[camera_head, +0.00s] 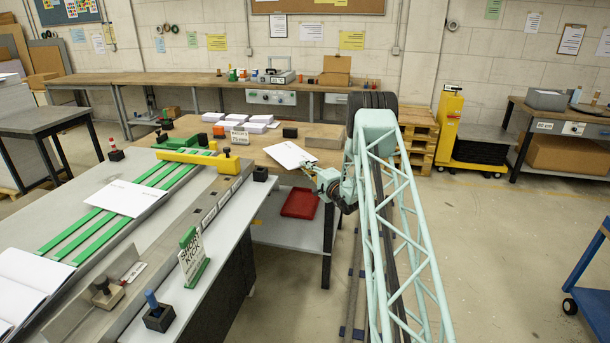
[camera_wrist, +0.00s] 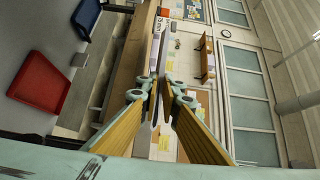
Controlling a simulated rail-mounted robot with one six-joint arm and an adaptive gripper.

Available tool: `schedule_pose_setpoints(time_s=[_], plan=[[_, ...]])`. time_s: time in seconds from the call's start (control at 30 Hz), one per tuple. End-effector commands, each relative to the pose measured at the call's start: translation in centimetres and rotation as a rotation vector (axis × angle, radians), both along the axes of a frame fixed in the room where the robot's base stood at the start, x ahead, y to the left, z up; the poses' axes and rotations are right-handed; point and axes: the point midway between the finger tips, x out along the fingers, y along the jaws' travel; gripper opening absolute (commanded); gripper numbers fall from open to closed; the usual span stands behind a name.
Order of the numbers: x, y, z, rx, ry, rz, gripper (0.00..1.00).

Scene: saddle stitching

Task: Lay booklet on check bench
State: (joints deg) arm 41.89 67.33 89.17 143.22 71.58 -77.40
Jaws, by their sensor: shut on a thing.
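My gripper (camera_head: 314,173) is shut on a white booklet (camera_head: 289,154), gripping it near its right edge. The booklet is tilted and appears above the right part of a wood-topped bench (camera_head: 262,159); I cannot tell whether it touches the top. In the wrist view my gripper (camera_wrist: 158,88) has its fingers close together, with the booklet seen nearly edge-on and hard to make out. No label that I can read marks the check bench. Another white booklet (camera_head: 127,197) lies across green strips on the grey machine at left.
The wooden bench holds white paper stacks (camera_head: 262,119), a small sign (camera_head: 239,138) and black blocks (camera_head: 290,132). A red tray (camera_head: 299,203) sits below on its lower shelf; it also shows in the wrist view (camera_wrist: 37,82). A "short kick" sign (camera_head: 192,257) stands at the machine's front.

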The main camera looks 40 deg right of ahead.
Motion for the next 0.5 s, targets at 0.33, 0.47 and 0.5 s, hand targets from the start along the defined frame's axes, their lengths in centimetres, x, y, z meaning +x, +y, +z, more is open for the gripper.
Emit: schedule_pose_setpoints(time_s=[0.33, 0.47, 0.5], plan=[[0.0, 0.0, -2.9, 0.000, 0.000, 0.000, 0.00], [0.0, 0.0, -3.6, 0.000, -0.001, 0.000, 0.00], [0.0, 0.0, -3.7, 0.000, -0.001, 0.000, 0.00]])
